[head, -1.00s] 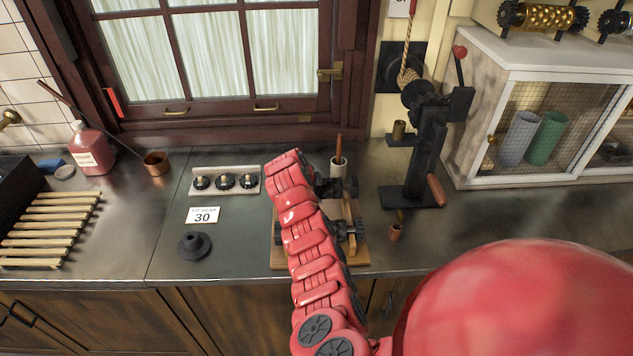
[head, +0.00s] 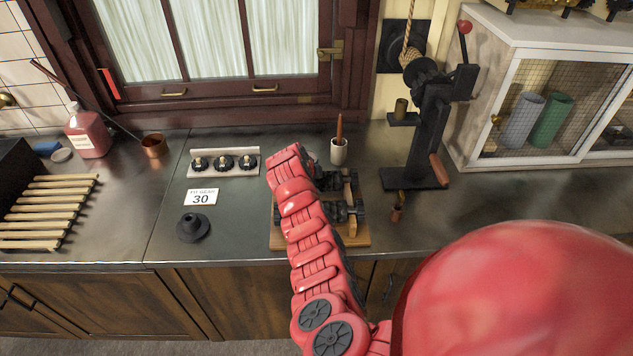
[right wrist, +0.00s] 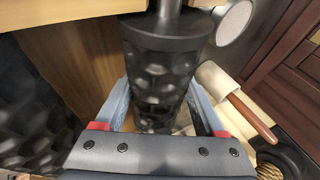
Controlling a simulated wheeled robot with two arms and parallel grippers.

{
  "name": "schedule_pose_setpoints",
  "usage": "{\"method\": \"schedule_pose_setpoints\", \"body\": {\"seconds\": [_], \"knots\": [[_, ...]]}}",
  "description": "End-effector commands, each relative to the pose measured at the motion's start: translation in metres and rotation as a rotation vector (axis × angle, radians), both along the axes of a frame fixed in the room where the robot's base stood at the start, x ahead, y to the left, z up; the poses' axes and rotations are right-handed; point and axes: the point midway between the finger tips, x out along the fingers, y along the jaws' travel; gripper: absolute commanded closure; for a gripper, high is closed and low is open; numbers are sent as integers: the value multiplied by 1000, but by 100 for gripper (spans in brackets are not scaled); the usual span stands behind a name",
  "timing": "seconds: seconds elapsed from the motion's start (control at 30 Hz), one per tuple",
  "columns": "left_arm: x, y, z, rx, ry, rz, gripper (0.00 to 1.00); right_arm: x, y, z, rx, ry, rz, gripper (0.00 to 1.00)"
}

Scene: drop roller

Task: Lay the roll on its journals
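The black dimpled roll (right wrist: 160,70) is between the two fingers of my right gripper (right wrist: 160,100), which appears shut on it. Its metal journal (right wrist: 168,10) shows at the top of the right wrist view. In the head view this roll (head: 330,181) is partly hidden by my red arm, just behind a second black roll (head: 340,211) on the wooden stand (head: 358,240). The second roll also shows at the left of the right wrist view (right wrist: 30,120). Whether the journals touch the stand cannot be told. My left gripper is not in view.
A row of black knobs (head: 224,163), a card (head: 201,197) and a black flanged piece (head: 192,228) are left. The counter between is clear.

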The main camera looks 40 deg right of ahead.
Motion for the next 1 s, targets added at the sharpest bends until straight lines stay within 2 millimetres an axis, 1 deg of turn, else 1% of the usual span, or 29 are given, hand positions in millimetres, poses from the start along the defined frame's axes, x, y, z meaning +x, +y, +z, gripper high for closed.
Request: {"method": "schedule_pose_setpoints", "body": {"seconds": [0.03, 0.13, 0.17, 0.73, 0.87, 1.0], "knots": [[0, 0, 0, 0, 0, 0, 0, 0, 0, 0, 0, 0, 0, 19], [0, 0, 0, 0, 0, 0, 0, 0, 0, 0, 1, 1, -1, 1], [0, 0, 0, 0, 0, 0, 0, 0, 0, -1, 1, 2, 0, 0], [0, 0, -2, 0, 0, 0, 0, -2, 3, -4, 8, 8, 0, 0], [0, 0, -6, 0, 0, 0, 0, -3, 7, 4, 4, 3, 1, 0], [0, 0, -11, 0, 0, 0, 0, -7, 16, 19, 1, 1, 4, 0]]}}
